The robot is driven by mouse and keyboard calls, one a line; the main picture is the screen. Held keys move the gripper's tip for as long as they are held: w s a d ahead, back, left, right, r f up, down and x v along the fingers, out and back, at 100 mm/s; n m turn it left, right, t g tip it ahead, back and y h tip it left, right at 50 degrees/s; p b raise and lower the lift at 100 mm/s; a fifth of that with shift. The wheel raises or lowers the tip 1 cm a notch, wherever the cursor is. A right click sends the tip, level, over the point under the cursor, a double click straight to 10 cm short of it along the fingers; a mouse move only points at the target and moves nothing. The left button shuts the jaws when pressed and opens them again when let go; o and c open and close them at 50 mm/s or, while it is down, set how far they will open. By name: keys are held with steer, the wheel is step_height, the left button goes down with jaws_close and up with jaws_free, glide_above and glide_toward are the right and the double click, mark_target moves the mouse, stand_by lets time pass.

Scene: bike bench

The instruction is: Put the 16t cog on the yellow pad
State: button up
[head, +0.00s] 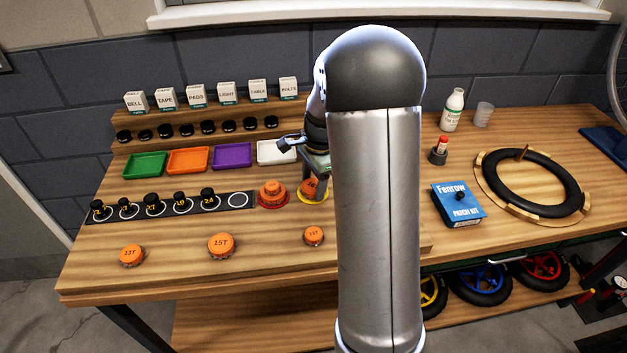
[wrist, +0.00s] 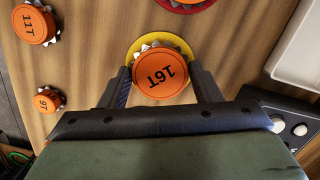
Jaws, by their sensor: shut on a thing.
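The orange 16t cog (wrist: 160,74) is between my gripper's fingers (wrist: 160,84) in the wrist view, with its "16T" label facing the camera. The yellow pad (wrist: 182,46) shows as a rim around the far side of the cog, so the cog is over or on it; I cannot tell whether it touches. In the head view the cog (head: 310,187) and the yellow pad (head: 313,200) show beside my arm, partly hidden by my gripper (head: 314,181). My gripper is shut on the cog.
A white tray (head: 277,152) stands behind. A blue patch kit (head: 458,204) lies to the right.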

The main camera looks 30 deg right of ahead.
steer(key=shift+f, duration=0.2)
steer(key=o, duration=1)
step_height(320, 180, up, 12)
steer(key=d, duration=0.1)
steer(key=s+a+f+n, duration=0.1)
steer(key=s+a+n, duration=0.4)
steer(key=s, duration=0.3)
steer(key=s+a+f+n+h, duration=0.1)
steer(key=s+a+f+n, duration=0.1)
steer(key=s+a+n, duration=0.3)
steer(key=s+a+f+n, duration=0.2)
steer(key=s+a+n, duration=0.4)
steer(key=s+n, duration=0.2)
steer(key=shift+s, duration=1.4)
